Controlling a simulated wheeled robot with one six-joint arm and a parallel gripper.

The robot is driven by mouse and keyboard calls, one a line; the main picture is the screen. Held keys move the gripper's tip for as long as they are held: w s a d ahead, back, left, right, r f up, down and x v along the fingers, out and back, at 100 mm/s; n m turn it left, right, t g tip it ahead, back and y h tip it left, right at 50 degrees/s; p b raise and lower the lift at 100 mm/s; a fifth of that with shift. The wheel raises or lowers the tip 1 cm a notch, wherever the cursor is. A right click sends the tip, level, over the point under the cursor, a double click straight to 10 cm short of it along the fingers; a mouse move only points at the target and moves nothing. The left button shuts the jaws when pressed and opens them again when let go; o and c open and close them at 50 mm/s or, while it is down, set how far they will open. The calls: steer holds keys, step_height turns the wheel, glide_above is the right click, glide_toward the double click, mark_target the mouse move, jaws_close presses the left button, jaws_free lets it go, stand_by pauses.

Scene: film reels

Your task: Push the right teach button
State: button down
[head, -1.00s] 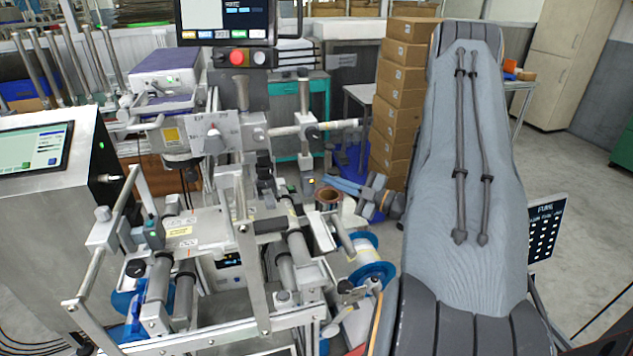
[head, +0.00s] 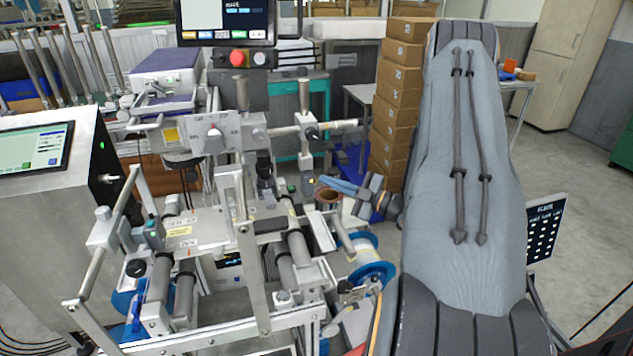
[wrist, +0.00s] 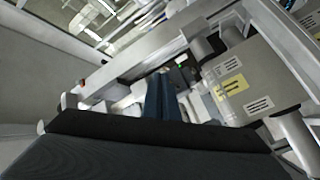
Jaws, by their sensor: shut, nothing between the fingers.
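Two small grey sensor boxes sit on the machine in the head view. The left one (head: 152,230) has a green light; the right one (head: 308,186) has a small yellow-orange light. Their teach buttons are too small to make out. My gripper (head: 322,182) has blue fingers and comes in from the right, its tips close beside the right box; contact cannot be told. In the wrist view the blue fingers of my gripper (wrist: 163,82) are together and empty. A dark box with a green light (wrist: 181,66) shows just beyond them, partly hidden; which box it is, I cannot tell.
A labelled plate (wrist: 238,85) and a metal rail (wrist: 135,55) lie close around the fingers. A brown-cored roll (head: 328,196) and a blue reel (head: 372,273) are close to my gripper. Stacked cartons (head: 400,95) stand behind.

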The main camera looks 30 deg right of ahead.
steer(key=shift+w+a, duration=0.1)
steer(key=shift+a, duration=0.2)
stand_by(0.4)
steer(key=shift+d, duration=0.1)
steer(key=shift+s+d, duration=0.2)
steer(key=shift+d, duration=0.45)
steer(key=d, duration=0.2)
steer(key=s+d, duration=0.1)
steer(key=d, duration=0.1)
steer(key=shift+s+d+b, duration=0.15)
steer(key=shift+d+b, duration=0.2)
steer(key=shift+d, duration=0.05)
stand_by(0.8)
